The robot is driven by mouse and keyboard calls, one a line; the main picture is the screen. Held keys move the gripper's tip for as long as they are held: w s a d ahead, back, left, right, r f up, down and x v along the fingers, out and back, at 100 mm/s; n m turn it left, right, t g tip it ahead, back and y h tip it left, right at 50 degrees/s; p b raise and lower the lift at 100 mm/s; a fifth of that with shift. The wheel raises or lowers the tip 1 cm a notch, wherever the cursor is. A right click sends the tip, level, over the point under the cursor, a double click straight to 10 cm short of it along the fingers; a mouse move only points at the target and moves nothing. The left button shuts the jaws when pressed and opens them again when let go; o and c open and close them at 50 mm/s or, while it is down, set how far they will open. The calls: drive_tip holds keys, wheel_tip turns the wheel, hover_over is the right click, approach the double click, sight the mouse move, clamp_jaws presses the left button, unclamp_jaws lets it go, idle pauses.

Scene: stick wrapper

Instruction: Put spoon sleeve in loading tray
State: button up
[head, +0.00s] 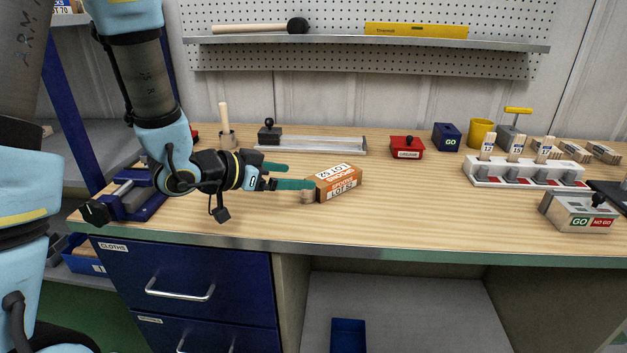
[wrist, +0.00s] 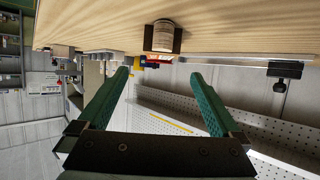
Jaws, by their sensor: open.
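The spoon sleeve (head: 338,183) is an orange-brown box marked SPOONS LOT 52, lying on the bench with pale wooden ends showing at its left. My gripper (head: 301,176) is open and empty just left of it, fingers pointing right; one fingertip overlaps the sleeve's left end in the head view, and contact cannot be told. In the wrist view, which is upside down, the sleeve's end (wrist: 162,38) lies beyond the open gripper (wrist: 161,75), sideways between the fingers. A long, shallow metal tray (head: 325,145), apparently the loading tray, lies behind and is empty where visible.
A black-knobbed block (head: 269,132) stands at the tray's left end. A red box (head: 407,147), blue GO box (head: 446,136) and yellow cup (head: 481,132) stand behind right. A white slotted rack (head: 525,171) and GO/NO GO box (head: 578,212) are farther right. Bench right of the sleeve is clear.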

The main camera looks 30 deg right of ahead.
sight(323, 178)
drive_tip(key=shift+w+d+f+b, duration=0.15)
drive_tip(key=shift+f+b, duration=0.3)
drive_tip(key=shift+f, duration=0.4)
drive_tip(key=shift+d+f+y+b, duration=0.25)
drive_tip(key=shift+y+b, duration=0.15)
drive_tip(key=shift+b, duration=0.2)
drive_tip(key=shift+w+d+r+b, duration=0.15)
drive_tip(key=shift+d+r+b, duration=0.1)
drive_tip(key=shift+r+b, duration=0.45)
drive_tip(key=shift+d, duration=0.15)
drive_tip(key=b+x, duration=0.1)
drive_tip(key=x, duration=0.4)
drive_tip(key=shift+d, duration=0.1)
drive_tip(key=shift+s+x, duration=0.15)
drive_tip(key=shift+x, duration=1.2)
drive_tip(key=shift+s+x, duration=0.1)
drive_tip(key=shift+x, duration=1.2)
drive_tip(key=shift+r, duration=0.1)
